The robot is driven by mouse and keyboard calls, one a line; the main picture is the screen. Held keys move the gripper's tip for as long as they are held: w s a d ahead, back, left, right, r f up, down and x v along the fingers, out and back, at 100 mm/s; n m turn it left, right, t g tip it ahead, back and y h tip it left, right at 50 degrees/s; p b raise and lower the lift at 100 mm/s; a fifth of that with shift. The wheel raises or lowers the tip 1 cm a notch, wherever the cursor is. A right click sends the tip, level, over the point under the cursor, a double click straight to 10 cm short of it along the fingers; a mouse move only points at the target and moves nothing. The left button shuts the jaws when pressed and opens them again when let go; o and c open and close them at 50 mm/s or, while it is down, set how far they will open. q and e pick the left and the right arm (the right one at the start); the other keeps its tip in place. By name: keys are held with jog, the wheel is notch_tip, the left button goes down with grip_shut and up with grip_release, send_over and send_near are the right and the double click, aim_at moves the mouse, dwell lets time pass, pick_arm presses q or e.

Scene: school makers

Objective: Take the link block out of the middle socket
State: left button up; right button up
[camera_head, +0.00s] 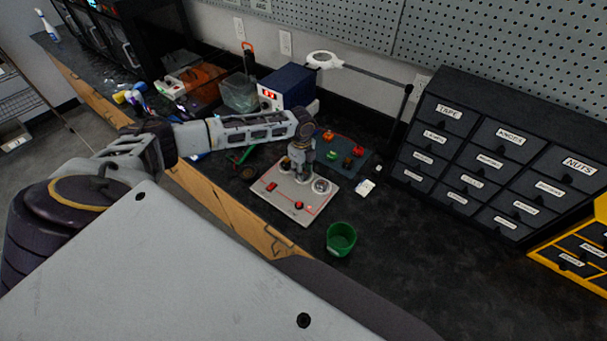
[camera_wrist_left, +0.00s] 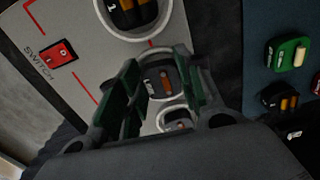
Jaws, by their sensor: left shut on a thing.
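The grey board (camera_head: 280,205) with red lines lies on the dark bench. My left gripper (camera_head: 301,166) points down over the sockets at its back edge. In the left wrist view, the green fingers of my left gripper (camera_wrist_left: 160,92) are shut on the dark link block (camera_wrist_left: 166,82), which has an orange bar on top. The block is at the middle socket; I cannot tell if it is seated or slightly raised. One outer socket (camera_wrist_left: 155,28) holds a dark block with orange bars. The other outer socket (camera_head: 321,186) is partly hidden in the wrist view. My right gripper is not in view.
A red switch (camera_wrist_left: 58,54) is on the board. A dark blue mat (camera_head: 355,152) with several small coloured parts lies behind it. A green cup (camera_head: 341,238) stands in front at right, and labelled drawers (camera_head: 480,165) stand farther right. Bench around the cup is clear.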

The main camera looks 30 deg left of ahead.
pick_arm(q)
notch_tip(320, 180, up, 10)
jog(key=shift+b, duration=0.4)
dwell(0.4)
jog(key=shift+f, duration=0.15)
dwell(0.4)
